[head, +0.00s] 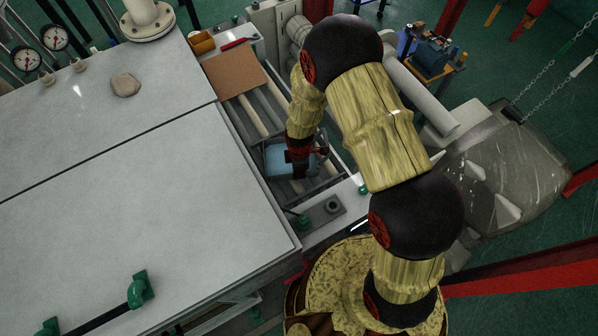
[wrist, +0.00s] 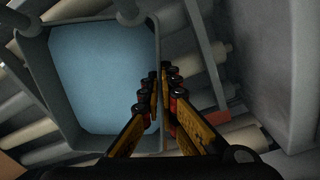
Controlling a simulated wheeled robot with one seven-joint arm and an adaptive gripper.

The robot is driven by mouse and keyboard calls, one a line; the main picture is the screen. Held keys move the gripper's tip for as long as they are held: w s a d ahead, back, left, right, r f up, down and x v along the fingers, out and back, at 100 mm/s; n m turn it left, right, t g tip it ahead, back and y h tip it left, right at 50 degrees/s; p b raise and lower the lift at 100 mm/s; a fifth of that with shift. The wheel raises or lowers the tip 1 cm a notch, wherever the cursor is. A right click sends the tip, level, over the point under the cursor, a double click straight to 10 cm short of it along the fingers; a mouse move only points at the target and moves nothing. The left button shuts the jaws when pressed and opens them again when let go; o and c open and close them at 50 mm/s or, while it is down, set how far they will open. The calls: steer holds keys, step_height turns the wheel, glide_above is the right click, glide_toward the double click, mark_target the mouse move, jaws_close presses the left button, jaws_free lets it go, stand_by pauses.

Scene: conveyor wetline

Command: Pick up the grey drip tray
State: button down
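The grey drip tray (wrist: 39,112) fills the left of the wrist view, with a grey rim and walls around a flat pale-blue inside. In the head view the tray (head: 277,160) sits on the roller conveyor, partly hidden behind my gripper (head: 300,168). In the wrist view my gripper (wrist: 160,78) is at the tray's right wall. Its two fingers come close together, one on each side of that wall, and look shut on it. The exact contact at the fingertips is dark and hard to see.
Conveyor rollers (wrist: 245,138) lie under and beside the tray. A brown board (head: 236,76) covers the conveyor's far part. A large grey cabinet top (head: 130,190) stands to the left. A grey plate with a round fitting (head: 333,205) is at the near end.

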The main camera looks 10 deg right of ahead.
steer(key=shift+f, duration=0.1)
steer(key=shift+f, duration=0.2)
steer(key=c, duration=2)
jaws_free()
steer(key=shift+c, duration=0.2)
steer(key=shift+r, duration=0.1)
